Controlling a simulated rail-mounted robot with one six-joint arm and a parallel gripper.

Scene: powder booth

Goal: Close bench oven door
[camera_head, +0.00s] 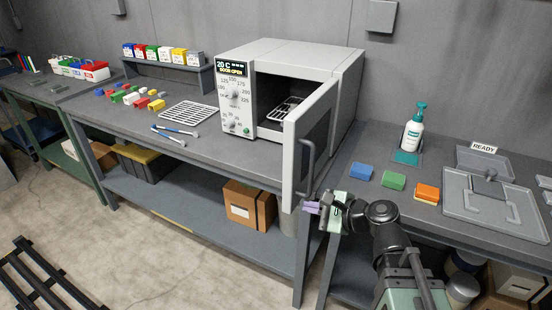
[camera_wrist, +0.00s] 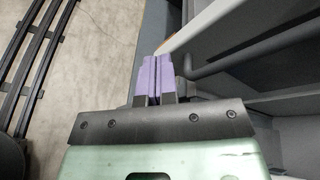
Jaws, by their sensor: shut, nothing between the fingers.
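The bench oven (camera_head: 300,70) stands on the grey bench, and its display reads "20 C DOOR OPEN". Its white-framed door (camera_head: 290,160) is swung open toward the front right, with a dark window and a grey bar handle (camera_head: 308,160). A wire rack (camera_head: 284,110) shows inside the cavity. My gripper (camera_head: 311,207), with purple fingertips, is shut and empty, just below and beside the lower end of the door and handle. In the wrist view the closed purple fingers (camera_wrist: 153,78) point toward the door's lower edge (camera_wrist: 205,28), with the handle (camera_wrist: 225,66) close on their right. Contact cannot be told.
A wire rack (camera_head: 188,113), a blue-and-white tool (camera_head: 175,132) and coloured blocks (camera_head: 132,96) lie left of the oven. Right are a pump bottle (camera_head: 413,128), coloured sponges (camera_head: 393,180) and a grey tray (camera_head: 480,205). The floor at front left is mostly clear.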

